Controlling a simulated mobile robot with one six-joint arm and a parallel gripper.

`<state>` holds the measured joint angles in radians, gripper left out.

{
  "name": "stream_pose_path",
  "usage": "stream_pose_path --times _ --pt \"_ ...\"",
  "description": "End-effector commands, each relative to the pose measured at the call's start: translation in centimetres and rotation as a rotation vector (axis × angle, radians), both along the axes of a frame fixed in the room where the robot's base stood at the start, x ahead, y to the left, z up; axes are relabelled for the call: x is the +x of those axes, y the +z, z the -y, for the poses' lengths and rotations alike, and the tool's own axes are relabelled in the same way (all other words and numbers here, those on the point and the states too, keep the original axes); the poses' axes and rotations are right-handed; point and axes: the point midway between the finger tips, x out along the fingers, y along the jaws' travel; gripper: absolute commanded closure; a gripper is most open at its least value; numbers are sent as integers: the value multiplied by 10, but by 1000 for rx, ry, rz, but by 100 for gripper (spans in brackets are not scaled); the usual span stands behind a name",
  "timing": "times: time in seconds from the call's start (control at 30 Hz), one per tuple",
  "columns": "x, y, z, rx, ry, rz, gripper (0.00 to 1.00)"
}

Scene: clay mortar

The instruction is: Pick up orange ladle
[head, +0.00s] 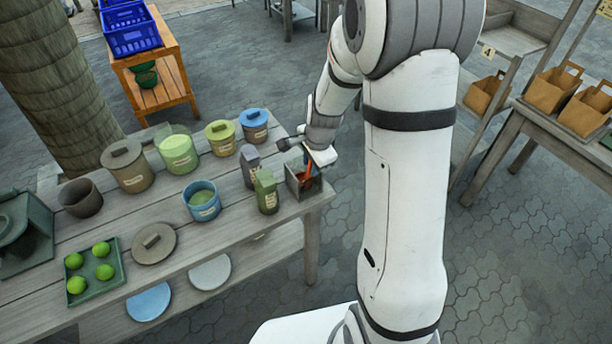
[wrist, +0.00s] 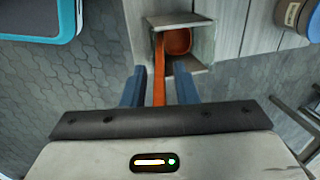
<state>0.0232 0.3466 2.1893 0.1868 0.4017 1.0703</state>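The orange ladle (head: 307,166) stands in a small grey open box (head: 293,187) at the right end of the wooden table. In the wrist view its bowl (wrist: 179,41) lies within the box (wrist: 180,20), and its long handle runs toward my gripper (wrist: 160,86). The gripper's two blue fingers are apart, one on each side of the handle, with a visible gap on both sides. In the head view my gripper (head: 312,152) is just above the box, and my arm partly hides this area.
A green canister (head: 266,191) and a grey one (head: 250,166) stand close left of the box. Several lidded pots, including a blue one (head: 254,125), stand farther left. A green tray (head: 112,279) holds limes. The table's right edge is beside the box.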

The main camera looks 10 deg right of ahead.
Motion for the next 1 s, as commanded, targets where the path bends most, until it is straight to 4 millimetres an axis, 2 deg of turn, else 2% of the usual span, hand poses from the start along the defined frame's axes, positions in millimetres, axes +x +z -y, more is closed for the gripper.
stream_pose_path --times 0.03,0.3,0.77,0.87,1.0 --pt "0 0 0 0 0 0 78" --pt "0 0 0 0 1 0 100" --pt "0 1 -1 0 2 1 100" --pt "1 7 -1 0 2 2 100" --pt "1 30 -1 0 2 7 100"
